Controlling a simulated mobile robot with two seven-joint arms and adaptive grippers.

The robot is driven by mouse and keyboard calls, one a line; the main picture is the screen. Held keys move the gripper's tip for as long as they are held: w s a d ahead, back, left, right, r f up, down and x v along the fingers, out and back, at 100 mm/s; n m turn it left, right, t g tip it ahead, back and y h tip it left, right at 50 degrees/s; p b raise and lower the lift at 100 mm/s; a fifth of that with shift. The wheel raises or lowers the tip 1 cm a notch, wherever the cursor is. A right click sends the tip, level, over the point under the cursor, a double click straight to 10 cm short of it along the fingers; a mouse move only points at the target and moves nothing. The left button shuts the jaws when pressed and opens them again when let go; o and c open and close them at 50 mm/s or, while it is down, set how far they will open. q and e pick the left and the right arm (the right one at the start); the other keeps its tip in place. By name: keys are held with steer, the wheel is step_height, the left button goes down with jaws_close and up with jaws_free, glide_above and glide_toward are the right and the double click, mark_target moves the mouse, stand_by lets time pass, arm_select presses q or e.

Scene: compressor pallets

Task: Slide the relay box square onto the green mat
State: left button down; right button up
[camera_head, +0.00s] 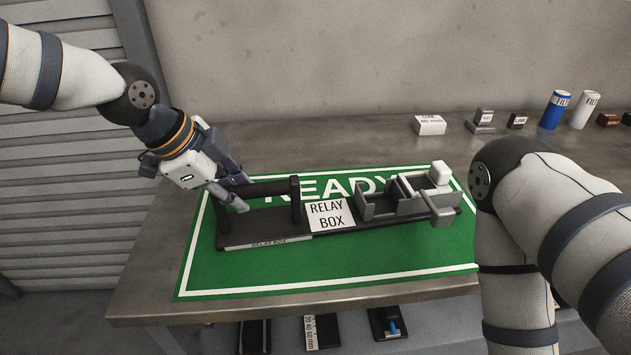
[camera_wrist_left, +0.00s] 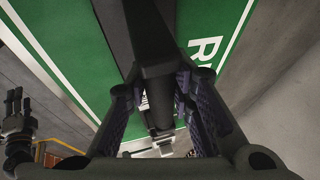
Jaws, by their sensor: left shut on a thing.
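The relay box (camera_head: 331,215) is a long dark base with a white label, a black bar handle on two posts and grey open compartments. It lies on the green mat (camera_head: 330,267), inside the white border as far as I see. Its front edge looks slightly turned against the mat's front edge, the right end farther back. My left gripper (camera_head: 238,196) is shut on the bar handle near its left end. The left wrist view shows the bar (camera_wrist_left: 158,75) between my fingers. My right gripper (camera_wrist_left: 17,108) seems to show at that view's left edge; its opening is unclear.
Along the back right stand a white carton (camera_head: 430,125), small grey and brown blocks, a blue can (camera_head: 554,110) and a white can (camera_head: 583,110). My right arm covers the mat's right end. Dark items lie below the table's front edge. The mat's front strip is clear.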

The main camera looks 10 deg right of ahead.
arm_select(q)
steer(key=shift+s+a+f, duration=0.1)
steer(key=shift+a+f, duration=0.1)
steer(key=shift+f, duration=0.05)
steer(key=c, duration=1.3)
jaws_free()
steer(key=shift+r, duration=0.1)
